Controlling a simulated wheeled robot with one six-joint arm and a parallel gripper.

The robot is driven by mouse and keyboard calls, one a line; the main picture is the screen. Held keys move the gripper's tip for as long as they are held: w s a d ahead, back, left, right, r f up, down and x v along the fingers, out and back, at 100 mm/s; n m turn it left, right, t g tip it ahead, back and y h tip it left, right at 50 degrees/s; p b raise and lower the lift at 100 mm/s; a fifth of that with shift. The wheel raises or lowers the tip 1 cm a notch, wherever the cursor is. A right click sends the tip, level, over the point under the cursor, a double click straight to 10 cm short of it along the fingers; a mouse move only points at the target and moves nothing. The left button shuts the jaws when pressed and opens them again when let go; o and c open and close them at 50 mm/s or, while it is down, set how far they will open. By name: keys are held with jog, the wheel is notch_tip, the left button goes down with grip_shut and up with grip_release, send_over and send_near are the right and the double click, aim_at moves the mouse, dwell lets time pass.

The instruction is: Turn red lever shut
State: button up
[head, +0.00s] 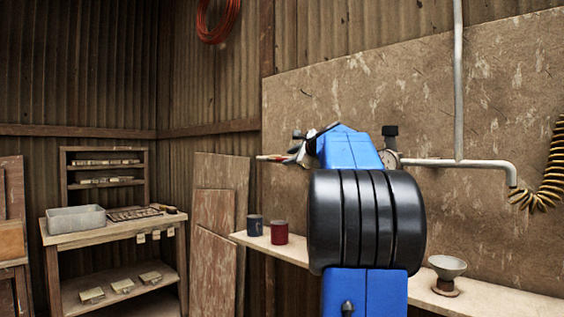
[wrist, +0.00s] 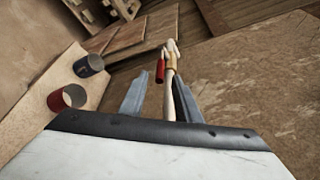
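In the wrist view the red lever (wrist: 160,71) sits on the left side of a brass valve (wrist: 172,62) near the end of a pale pipe (wrist: 171,88). It lies roughly along the pipe. My gripper (wrist: 160,88) is open, one finger on each side in the picture, with the lever just beyond the fingertips. I see no contact. In the head view my gripper (head: 303,147) is at the wall pipe, mostly hidden behind my blue and black arm. The pipe's left end (head: 272,158) pokes out there; the lever is not clear.
A blue cup (head: 255,225) and a red cup (head: 279,232) stand on the wall shelf (head: 490,300) below, with a funnel (head: 447,272) to the right. A gauge (head: 389,159) sits on the pipe. A workbench (head: 100,233) with a grey bin (head: 75,218) stands left.

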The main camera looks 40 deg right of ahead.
aim_at(282, 160)
jog(key=x, duration=0.7)
grip_shut()
